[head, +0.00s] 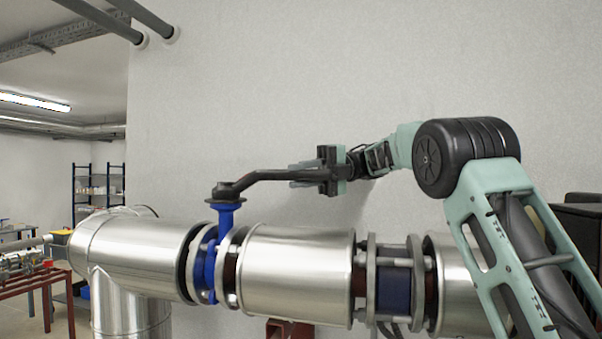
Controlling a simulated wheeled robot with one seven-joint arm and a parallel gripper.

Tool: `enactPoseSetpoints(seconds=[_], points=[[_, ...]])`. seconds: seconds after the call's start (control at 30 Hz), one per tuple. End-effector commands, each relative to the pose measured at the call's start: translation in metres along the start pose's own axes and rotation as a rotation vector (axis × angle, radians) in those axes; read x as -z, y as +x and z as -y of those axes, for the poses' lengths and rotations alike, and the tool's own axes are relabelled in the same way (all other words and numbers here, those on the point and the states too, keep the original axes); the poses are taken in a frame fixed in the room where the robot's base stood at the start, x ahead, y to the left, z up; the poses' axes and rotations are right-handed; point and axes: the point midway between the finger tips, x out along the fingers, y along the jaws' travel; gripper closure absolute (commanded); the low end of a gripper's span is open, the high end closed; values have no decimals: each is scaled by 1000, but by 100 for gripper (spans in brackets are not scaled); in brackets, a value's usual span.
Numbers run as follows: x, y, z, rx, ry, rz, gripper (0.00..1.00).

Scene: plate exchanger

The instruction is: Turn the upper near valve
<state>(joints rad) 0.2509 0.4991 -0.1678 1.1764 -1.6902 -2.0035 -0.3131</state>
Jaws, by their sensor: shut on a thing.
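The valve has a blue body (208,262) clamped between flanges on a large silver pipe. Its blue neck rises to a black lever handle (262,176), which extends to the right from the neck. My gripper (310,174) is at the right, free end of the lever, with its fingers pointing left. It is shut on the lever end. The fingers partly hide that end of the handle.
The silver pipe (300,268) runs across below the lever, with a second flanged joint (393,285) to the right. A plain wall (300,80) stands behind. Shelves (98,188) and a red-framed bench (30,280) are at far left. Space above the lever is clear.

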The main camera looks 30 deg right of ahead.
Motion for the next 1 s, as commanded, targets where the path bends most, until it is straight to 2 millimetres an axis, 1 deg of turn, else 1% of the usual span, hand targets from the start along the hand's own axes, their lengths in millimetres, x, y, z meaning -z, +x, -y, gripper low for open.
enactPoseSetpoints(seconds=[0.2,0.23,0.27,0.3,0.67,0.77,0.87,0.9,0.93,0.97,1.0], points=[[-1,-1,-2,-1,-6,7,100],[-1,-1,-2,-1,-6,7,75],[-1,-1,-2,-1,-7,7,66],[-1,-1,-2,-1,-6,7,56],[-1,-1,-3,0,-4,3,56],[-2,-2,-10,1,-6,3,56],[-3,-4,-24,1,-8,3,56],[-4,-5,-31,0,-10,3,56],[-5,-6,-37,0,-13,4,52],[-6,-7,-43,0,-15,5,45],[-6,-8,-51,0,-16,6,33]])
